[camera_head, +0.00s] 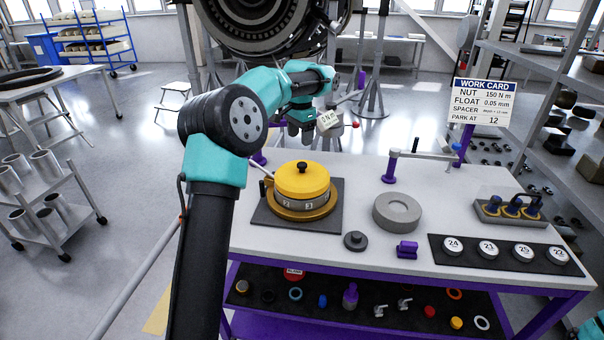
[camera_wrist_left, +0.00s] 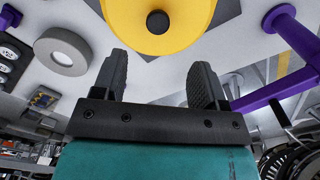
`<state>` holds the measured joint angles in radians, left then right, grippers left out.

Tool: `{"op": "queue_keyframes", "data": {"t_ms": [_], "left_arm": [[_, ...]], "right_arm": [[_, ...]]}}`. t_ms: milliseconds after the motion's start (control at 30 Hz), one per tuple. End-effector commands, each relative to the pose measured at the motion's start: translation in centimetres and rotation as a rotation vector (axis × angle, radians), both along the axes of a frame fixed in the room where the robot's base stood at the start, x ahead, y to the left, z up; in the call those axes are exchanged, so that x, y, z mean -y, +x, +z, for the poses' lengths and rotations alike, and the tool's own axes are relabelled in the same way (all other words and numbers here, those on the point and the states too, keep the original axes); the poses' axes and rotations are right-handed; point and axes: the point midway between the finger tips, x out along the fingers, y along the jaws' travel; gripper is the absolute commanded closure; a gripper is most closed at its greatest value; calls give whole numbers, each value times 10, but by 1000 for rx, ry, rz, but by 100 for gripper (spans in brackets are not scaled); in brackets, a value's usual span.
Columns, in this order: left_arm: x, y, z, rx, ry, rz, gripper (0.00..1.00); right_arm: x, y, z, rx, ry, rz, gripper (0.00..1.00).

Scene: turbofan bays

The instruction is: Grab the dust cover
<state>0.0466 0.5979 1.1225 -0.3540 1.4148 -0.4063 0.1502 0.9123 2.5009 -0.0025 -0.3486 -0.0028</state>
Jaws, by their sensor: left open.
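The dust cover (camera_head: 302,184) is a round yellow lid with a black knob on top. It sits on a numbered round fixture (camera_head: 308,207) on a dark square mat on the bench. In the left wrist view the yellow cover (camera_wrist_left: 180,12) with its knob shows at the top, beyond the fingertips. My left gripper (camera_head: 299,132) is above and behind the cover in the head view, apart from it. In the left wrist view its two dark fingers (camera_wrist_left: 158,70) are spread with nothing between them. My right gripper is not in view.
On the bench (camera_head: 345,240) are a grey ring (camera_head: 397,211), a dark knobbed disc (camera_head: 355,241), a purple block (camera_head: 407,250), a purple post (camera_head: 391,168), and a black strip with numbered white discs (camera_head: 488,249). Shelves stand at right.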

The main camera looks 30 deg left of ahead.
Motion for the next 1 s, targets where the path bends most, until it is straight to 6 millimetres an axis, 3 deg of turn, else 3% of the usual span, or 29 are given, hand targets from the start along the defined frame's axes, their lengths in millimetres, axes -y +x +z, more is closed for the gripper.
{"op": "queue_keyframes", "data": {"t_ms": [300,800,1000], "left_arm": [[0,0,-52,-2,0,0,34],[1,0,-63,0,0,-1,34],[3,3,-84,-3,0,-1,34]], "right_arm": [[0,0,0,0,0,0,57],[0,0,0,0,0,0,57],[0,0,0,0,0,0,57]]}}
